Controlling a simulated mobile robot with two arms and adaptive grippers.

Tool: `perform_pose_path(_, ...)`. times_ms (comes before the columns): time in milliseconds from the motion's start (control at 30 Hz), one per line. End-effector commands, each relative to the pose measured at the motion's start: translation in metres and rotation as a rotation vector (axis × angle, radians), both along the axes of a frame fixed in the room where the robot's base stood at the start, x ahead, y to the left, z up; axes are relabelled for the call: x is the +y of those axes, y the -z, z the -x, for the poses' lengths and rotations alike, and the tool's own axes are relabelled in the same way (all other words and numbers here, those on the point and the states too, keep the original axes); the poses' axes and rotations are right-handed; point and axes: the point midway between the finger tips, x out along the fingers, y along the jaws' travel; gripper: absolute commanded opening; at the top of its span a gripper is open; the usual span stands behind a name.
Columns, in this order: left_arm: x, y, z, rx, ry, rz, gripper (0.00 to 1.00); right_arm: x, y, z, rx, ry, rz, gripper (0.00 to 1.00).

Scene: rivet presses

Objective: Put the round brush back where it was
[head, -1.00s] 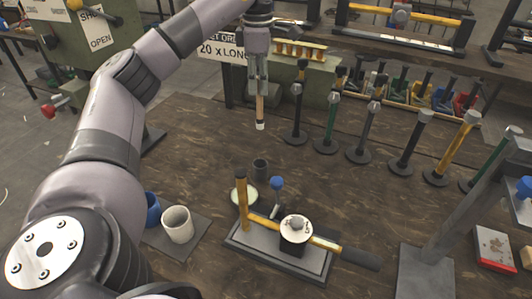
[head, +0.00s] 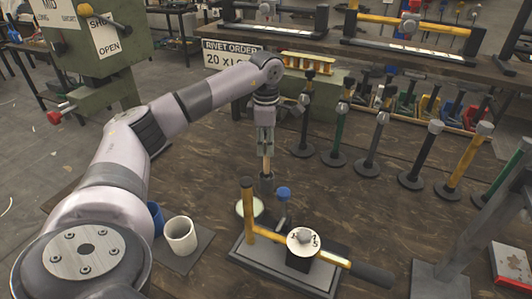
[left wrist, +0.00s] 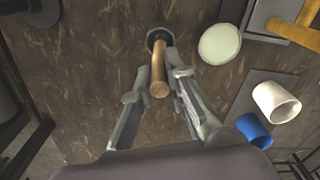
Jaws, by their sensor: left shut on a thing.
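My left gripper (head: 265,145) points down and is shut on the round brush (head: 267,163), which has a plain wooden handle. My right gripper is out of view.
A white cup (head: 180,236) and a blue cup (head: 155,219) are to the left. Several upright tools stand on the right.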

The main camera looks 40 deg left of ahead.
Motion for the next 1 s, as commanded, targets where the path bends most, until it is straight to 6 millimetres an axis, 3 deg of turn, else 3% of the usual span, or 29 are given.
perform_pose_path(200,0.0,0.03,0.001,0.002,-0.001,-0.001,0.0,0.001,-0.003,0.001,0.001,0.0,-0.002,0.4)
perform_pose_path(600,0.0,0.035,0.0,0.001,0.0,-0.001,0.0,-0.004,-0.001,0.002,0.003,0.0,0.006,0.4)
perform_pose_path(633,0.0,0.035,0.0,0.001,0.0,-0.001,0.15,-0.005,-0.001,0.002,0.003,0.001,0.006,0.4)
perform_pose_path(900,0.0,0.035,0.0,0.001,0.0,-0.001,0.33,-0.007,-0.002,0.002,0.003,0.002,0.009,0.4)
perform_pose_path(1000,0.0,0.034,0.0,0.001,0.0,-0.001,0.34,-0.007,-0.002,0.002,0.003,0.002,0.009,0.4)
